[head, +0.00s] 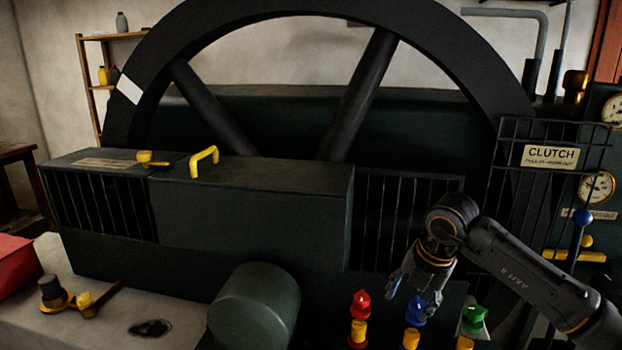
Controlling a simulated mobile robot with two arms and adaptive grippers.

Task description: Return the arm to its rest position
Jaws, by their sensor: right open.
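My right arm comes in from the lower right. Its gripper (412,300) is open and points down, with its fingers apart. It hangs close to the blue-topped fitting (415,313), which shows just behind or beside one finger; I cannot tell whether they touch. Nothing shows held between the fingers. My left gripper is not in view.
A large dark flywheel (348,97) stands behind a grey guard box (260,208) with a yellow handle (204,160). Red (360,304) and green (474,318) fittings flank the blue one.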

